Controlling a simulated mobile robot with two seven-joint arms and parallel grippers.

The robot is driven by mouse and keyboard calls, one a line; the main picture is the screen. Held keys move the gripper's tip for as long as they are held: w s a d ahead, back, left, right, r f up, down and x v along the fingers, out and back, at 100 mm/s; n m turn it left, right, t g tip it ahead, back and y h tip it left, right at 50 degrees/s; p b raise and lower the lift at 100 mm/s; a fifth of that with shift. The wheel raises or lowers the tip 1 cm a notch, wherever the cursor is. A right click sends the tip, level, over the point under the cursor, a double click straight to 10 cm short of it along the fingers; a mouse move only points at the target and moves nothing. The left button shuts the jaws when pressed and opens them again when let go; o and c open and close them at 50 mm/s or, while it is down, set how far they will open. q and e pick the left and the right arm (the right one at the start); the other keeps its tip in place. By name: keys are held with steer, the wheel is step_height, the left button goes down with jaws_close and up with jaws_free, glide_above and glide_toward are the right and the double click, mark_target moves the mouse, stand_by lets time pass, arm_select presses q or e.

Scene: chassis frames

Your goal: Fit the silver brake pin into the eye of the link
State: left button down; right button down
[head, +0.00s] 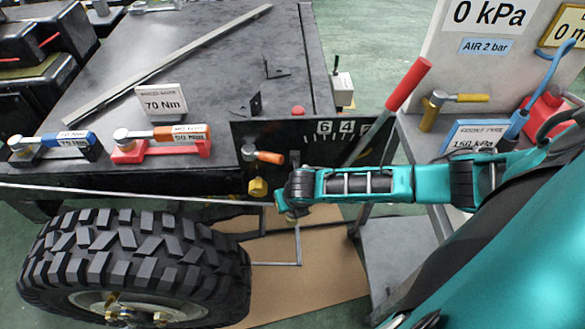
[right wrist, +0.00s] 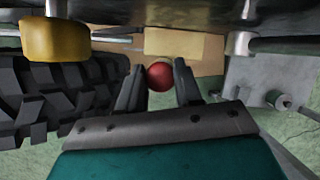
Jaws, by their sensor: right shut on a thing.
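My right gripper (head: 290,205) reaches in from the right beside the dark panel (head: 312,140), low near the wheel. In the right wrist view its two dark fingers (right wrist: 158,82) are shut around a red ball (right wrist: 160,76). I cannot tell whether this ball is the head of the silver brake pin; no silver shank shows. Thin grey rods (head: 298,247) run below the gripper in the head view. I cannot make out the link's eye; the gripper may hide it. My left gripper is not in view.
A black knobbly tyre (head: 130,255) stands at the lower left. A yellow knob (head: 257,188) sits on the panel and shows close in the right wrist view (right wrist: 55,38). A red-handled lever (head: 408,85) rises behind my arm. Cardboard (head: 310,285) lies on the floor.

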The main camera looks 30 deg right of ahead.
steer(key=shift+f+b, duration=0.35)
steer(key=shift+f, duration=0.3)
steer(key=c, duration=0.7)
jaws_free()
steer(key=shift+p+v, duration=1.8)
steer(key=shift+v, duration=4.65)
